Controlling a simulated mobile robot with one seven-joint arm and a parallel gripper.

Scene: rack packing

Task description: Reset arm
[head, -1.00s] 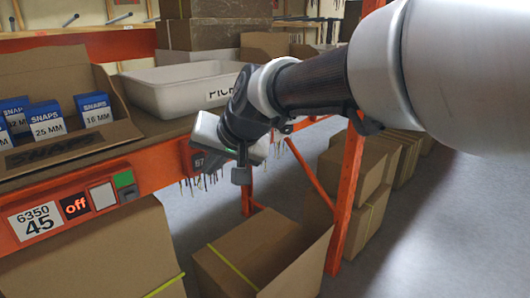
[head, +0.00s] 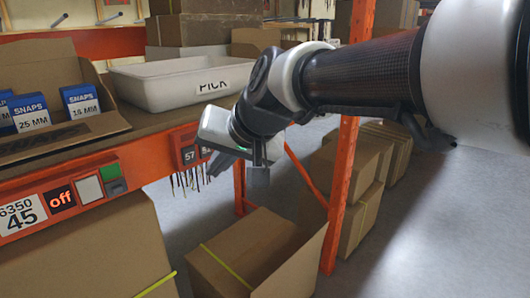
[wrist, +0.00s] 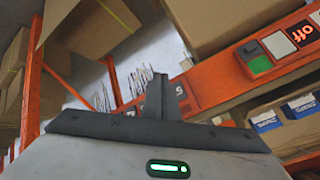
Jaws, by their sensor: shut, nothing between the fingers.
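My gripper (head: 258,174) is in front of the orange rack beam in the head view, to the right of the number display and above an open cardboard box on the floor. Its fingers are together with nothing between them. In the wrist view, the gripper (wrist: 158,95) shows as a dark narrow shape pointing at the beam. My arm reaches in from the upper right. A white bin marked PICK (head: 170,84) stands on the shelf behind the gripper. An open carton with blue SNAPS boxes (head: 80,101) is at the left.
The orange beam (head: 145,168) carries a label, an "off" display (head: 62,198) and a small number display (head: 190,153). An orange upright (head: 342,190) stands right of the gripper. An open carton (head: 215,268) sits below. Grey floor (head: 440,220) is clear at right.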

